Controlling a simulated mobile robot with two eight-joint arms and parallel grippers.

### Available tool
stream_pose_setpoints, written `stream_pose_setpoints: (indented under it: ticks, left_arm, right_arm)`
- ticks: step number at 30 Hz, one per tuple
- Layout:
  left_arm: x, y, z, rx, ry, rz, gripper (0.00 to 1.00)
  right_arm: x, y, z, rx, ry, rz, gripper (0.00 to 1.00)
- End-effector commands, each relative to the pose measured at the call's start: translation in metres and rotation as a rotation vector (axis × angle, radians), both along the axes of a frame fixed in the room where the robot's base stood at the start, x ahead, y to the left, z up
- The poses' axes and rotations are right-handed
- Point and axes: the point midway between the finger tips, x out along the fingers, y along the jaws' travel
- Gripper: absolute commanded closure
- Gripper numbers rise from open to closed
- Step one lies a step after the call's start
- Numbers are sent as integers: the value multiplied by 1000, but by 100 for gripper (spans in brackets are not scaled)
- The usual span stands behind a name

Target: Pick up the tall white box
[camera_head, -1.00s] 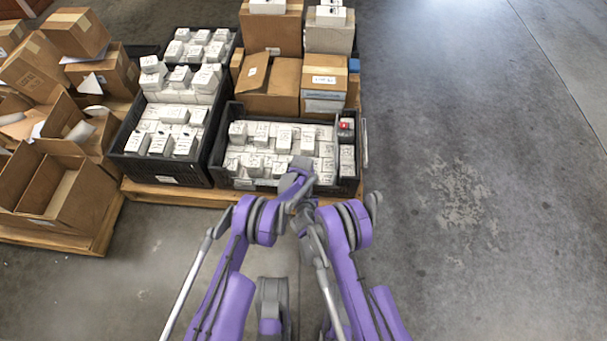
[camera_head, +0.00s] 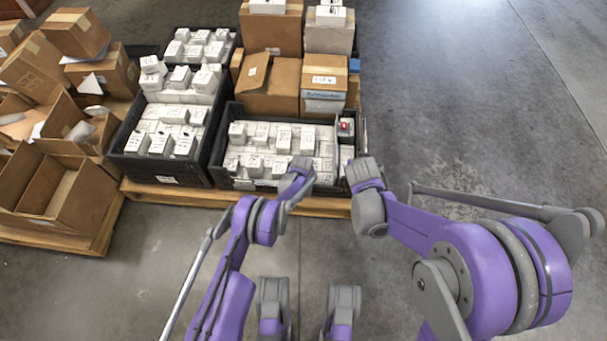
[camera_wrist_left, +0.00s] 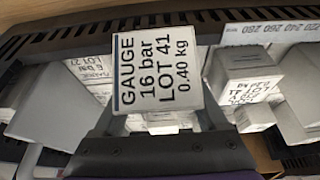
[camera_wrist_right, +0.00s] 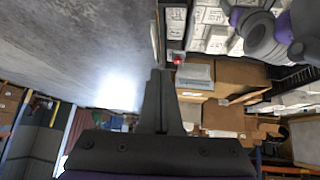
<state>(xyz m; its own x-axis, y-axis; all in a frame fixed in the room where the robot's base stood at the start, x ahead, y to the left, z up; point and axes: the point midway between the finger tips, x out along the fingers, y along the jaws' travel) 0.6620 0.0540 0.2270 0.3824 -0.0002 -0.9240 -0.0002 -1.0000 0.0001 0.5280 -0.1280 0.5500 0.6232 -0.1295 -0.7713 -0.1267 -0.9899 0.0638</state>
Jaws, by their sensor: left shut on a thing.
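A white box labelled "GAUGE 16 bar LOT 41 0.40 kg" (camera_wrist_left: 157,70) sits between the fingers of my left gripper (camera_wrist_left: 160,118) in the left wrist view. The gripper is shut on it. In the head view my left gripper (camera_head: 302,166) is over the front edge of the black crate (camera_head: 232,182) with the white boxes; its fingers are hard to make out there. My right gripper (camera_wrist_right: 160,78) has its fingers together and empty in the right wrist view. In the head view the right wrist is by the crate's front right corner, and its fingertips are hidden.
More white boxes (camera_head: 255,164) stand close around in the crate. A second black crate (camera_head: 190,172) is to its left, on the same wooden pallet (camera_head: 175,194). Cardboard boxes (camera_head: 270,85) stack behind. Open cartons (camera_head: 55,190) are at far left. The floor on the right is clear.

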Motion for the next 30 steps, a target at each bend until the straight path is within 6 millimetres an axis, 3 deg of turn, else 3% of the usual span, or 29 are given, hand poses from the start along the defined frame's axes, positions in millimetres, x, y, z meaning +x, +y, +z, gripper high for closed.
stream_pose_setpoints:
  ticks: [6,15,24,30]
  left_arm:
    - [0,0,0,0,0,0,100]
    - [0,0,0,0,0,0,100]
    - [0,0,0,0,0,0,100]
    - [0,0,0,0,0,0,100]
  right_arm:
    - [-57,-24,47,3,77,8,100]
    - [-147,-45,85,22,178,37,100]
    - [-239,-51,96,57,264,81,100]
    - [-277,-49,93,76,296,106,100]
